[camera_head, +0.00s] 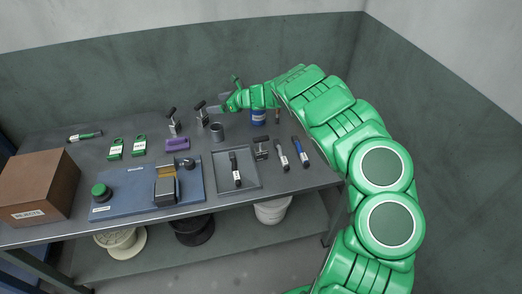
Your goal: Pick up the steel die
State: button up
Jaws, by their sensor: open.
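A short grey metal cylinder (217,132) stands upright near the middle of the bench, and it may be the steel die, though it is too small to be sure. My gripper (217,105) is open at the back of the bench, reaching in from the right and pointing left. Its fingers are behind the cylinder in the picture and beside a black-handled clamp-like tool (202,118). Nothing shows clearly between the fingers. I cannot tell their exact height above the bench.
A second clamp-like tool (174,127) and a purple block (177,144) are to the left. A blue can (258,118) stands below my arm. In front are a blue fixture (135,188), a grey tray (251,183) and markers (300,152). A brown box (38,188) fills the left end.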

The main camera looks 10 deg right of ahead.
aim_at(262, 147)
notch_tip(262, 147, up, 10)
jog(key=d+r+m+t+h, duration=0.2)
jog(key=d+m, duration=0.3)
jog(key=d, duration=0.6)
jog(key=d+r+m+t+h, duration=0.2)
jog(key=d+m, duration=0.3)
jog(key=d, duration=0.7)
jog(key=s+d+f+m+h, duration=0.1)
jog(key=s+d+m+h, duration=0.1)
jog(key=s+d+m, duration=0.35)
jog(key=s+d+m+h, duration=0.2)
jog(key=s+d+m, duration=0.1)
jog(key=d+m, duration=0.4)
jog(key=s+a+f+m, duration=0.1)
jog(key=s+f+m, duration=0.4)
jog(key=s+m, duration=0.55)
jog(key=s+a+r+m+y, duration=0.15)
jog(key=s+a+m, duration=0.25)
jog(key=a, duration=0.5)
jog(key=s+a+r+m+y, duration=0.1)
jog(key=s+a+m+y, duration=0.25)
jog(key=a, duration=0.55)
jog(key=shift+h, duration=0.5)
notch_tip(262, 147, down, 15)
jog(key=shift+w+r, duration=0.1)
jog(key=shift+x, duration=1.65)
jog(key=shift+w+a+f, duration=0.7)
jog(key=shift+a+f, duration=0.1)
jog(key=shift+a, duration=0.05)
jog(key=shift+x, duration=1.05)
